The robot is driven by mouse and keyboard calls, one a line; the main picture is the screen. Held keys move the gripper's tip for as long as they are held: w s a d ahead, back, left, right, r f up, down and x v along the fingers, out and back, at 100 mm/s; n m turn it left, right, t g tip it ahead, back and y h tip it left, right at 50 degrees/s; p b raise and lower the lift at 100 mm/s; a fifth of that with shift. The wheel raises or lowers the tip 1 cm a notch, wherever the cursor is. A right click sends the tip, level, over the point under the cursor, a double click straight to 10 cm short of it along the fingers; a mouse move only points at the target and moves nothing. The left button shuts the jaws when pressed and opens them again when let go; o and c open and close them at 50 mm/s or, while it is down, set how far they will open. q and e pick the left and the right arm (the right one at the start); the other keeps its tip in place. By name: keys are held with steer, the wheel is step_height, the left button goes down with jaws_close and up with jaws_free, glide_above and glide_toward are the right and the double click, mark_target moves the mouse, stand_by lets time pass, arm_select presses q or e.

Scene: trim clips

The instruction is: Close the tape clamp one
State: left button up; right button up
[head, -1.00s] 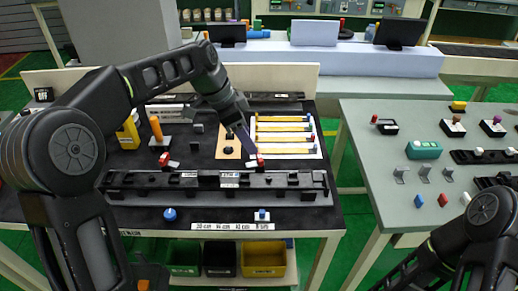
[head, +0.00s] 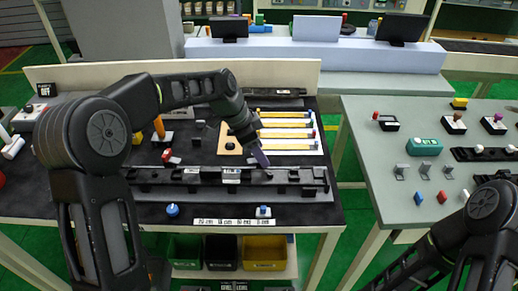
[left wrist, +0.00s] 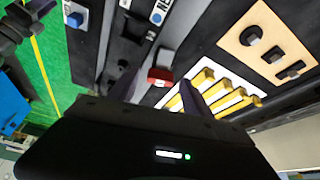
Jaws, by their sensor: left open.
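A small red block with a white part (left wrist: 160,77), which looks like a clamp lever, shows in the left wrist view at the edge of the dark rail. It lies between and beyond the two fingers of my open left gripper (left wrist: 158,90). I cannot tell if they touch it. In the head view my left gripper (head: 262,157) points down at the far edge of the long dark rail (head: 290,178), near its right part, and hides the block. Another red-topped piece (head: 167,155) stands behind the rail further left. My right gripper is out of view.
A white board with yellow strips (head: 285,146) lies just behind the rail. A blue knob (head: 172,210) and a blue block (head: 263,211) sit in front of it. Bins (head: 264,252) are below the table. A grey-green table (head: 365,180) stands to the right across a gap.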

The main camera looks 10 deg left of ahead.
arm_select(q)
jaws_close()
stand_by(0.5)
